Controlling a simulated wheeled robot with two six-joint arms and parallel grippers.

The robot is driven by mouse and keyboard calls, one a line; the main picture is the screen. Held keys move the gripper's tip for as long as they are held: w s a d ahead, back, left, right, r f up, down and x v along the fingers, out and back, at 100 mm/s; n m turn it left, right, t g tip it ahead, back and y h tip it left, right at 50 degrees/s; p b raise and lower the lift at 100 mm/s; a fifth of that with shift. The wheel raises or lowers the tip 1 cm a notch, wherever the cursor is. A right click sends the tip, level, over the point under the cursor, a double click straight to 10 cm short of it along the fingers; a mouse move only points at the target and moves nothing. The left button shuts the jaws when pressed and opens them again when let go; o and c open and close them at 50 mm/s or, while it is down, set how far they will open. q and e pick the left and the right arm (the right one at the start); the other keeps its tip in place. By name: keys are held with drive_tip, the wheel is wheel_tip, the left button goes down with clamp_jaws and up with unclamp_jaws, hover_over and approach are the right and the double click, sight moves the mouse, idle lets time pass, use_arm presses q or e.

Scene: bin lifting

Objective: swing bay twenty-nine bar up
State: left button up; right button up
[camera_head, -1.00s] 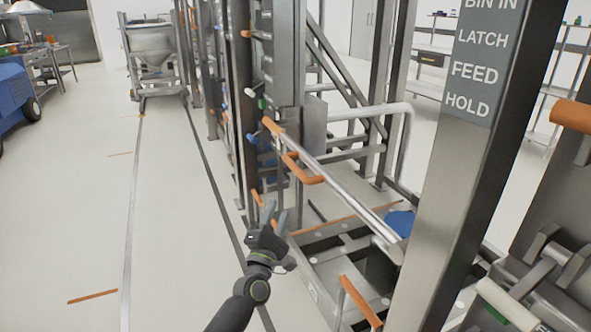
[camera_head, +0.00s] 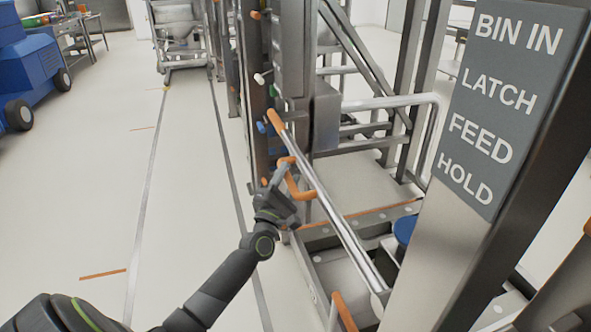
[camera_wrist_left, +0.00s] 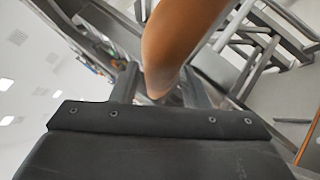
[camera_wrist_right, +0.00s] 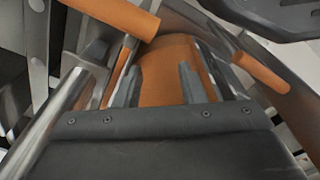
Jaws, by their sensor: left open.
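The bay bar (camera_head: 338,222) is a long silver tube with an orange end. In the head view it runs diagonally from upper left to lower right. An orange U-shaped handle (camera_head: 291,187) sticks out from its left side. My left gripper (camera_head: 284,176) is open at this handle. In the left wrist view the orange handle (camera_wrist_left: 172,45) shows large and close, between and above the open fingers; contact cannot be told. My right gripper (camera_wrist_right: 160,85) shows only in its wrist view, fingers apart, with an orange part (camera_wrist_right: 168,75) between and behind them. I cannot tell which bay is twenty-nine.
A post at right carries a sign (camera_head: 505,100) reading BIN IN, LATCH, FEED, HOLD. A metal frame (camera_head: 330,120) stands behind the bar. A blue round pad (camera_head: 404,230) is right of it. A blue machine (camera_head: 28,70) and metal bin (camera_head: 178,30) stand beyond the clear floor.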

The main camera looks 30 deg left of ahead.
use_arm(q)
drive_tip(key=shift+w+r, duration=0.1)
drive_tip(key=shift+r, duration=0.05)
clamp_jaws()
idle(0.4)
drive_tip(key=shift+r, duration=0.1)
